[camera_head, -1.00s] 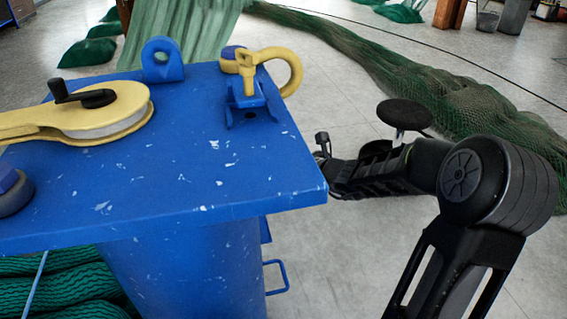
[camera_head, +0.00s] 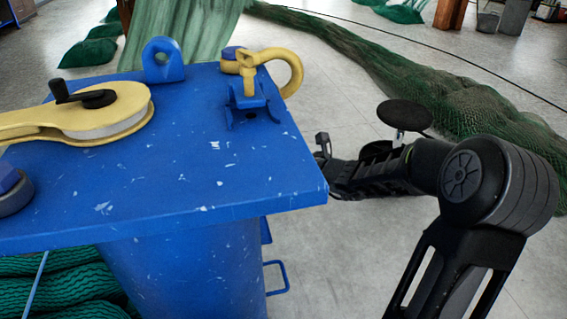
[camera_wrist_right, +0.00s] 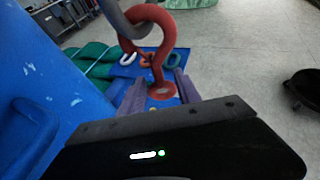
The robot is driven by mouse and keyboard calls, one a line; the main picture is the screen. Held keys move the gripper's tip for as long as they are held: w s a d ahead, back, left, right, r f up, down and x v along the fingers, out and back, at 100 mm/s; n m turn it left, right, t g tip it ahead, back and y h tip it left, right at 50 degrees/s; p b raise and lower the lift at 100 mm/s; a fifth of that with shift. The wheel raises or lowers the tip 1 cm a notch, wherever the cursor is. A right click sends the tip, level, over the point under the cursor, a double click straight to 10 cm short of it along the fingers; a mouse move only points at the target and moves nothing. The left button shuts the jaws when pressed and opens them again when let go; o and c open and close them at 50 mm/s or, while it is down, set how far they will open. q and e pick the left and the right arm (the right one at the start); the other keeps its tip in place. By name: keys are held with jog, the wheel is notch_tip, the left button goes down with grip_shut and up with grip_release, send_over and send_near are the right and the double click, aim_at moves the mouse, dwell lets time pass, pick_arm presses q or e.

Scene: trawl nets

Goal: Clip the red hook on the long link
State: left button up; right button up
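In the right wrist view a red hook (camera_wrist_right: 164,45) stands with its curved bow up and its base low between the two purple-grey fingers of my right gripper (camera_wrist_right: 157,82). The fingers sit on either side of the hook's base and appear closed on it. A grey link (camera_wrist_right: 119,18) comes in from the top edge and crosses the hook's bow; I cannot tell whether it lies inside the bow or only in front of it. My left gripper is out of view.
The blue table (camera_head: 160,195) carries a yellow pulley block (camera_head: 80,118), a yellow shackle (camera_head: 291,70) and a blue lug (camera_head: 163,60). A blue handle (camera_head: 276,278) juts from its pedestal. Coloured rings lie on a blue mat (camera_wrist_right: 125,70) below. Green nets (camera_head: 440,95) cover floor behind.

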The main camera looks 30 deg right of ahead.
jog(key=shift+f, duration=0.1)
jog(key=p+v, duration=0.1)
jog(key=v, duration=0.6)
jog(key=shift+s+r, duration=0.2)
jog(key=shift+s, duration=0.2)
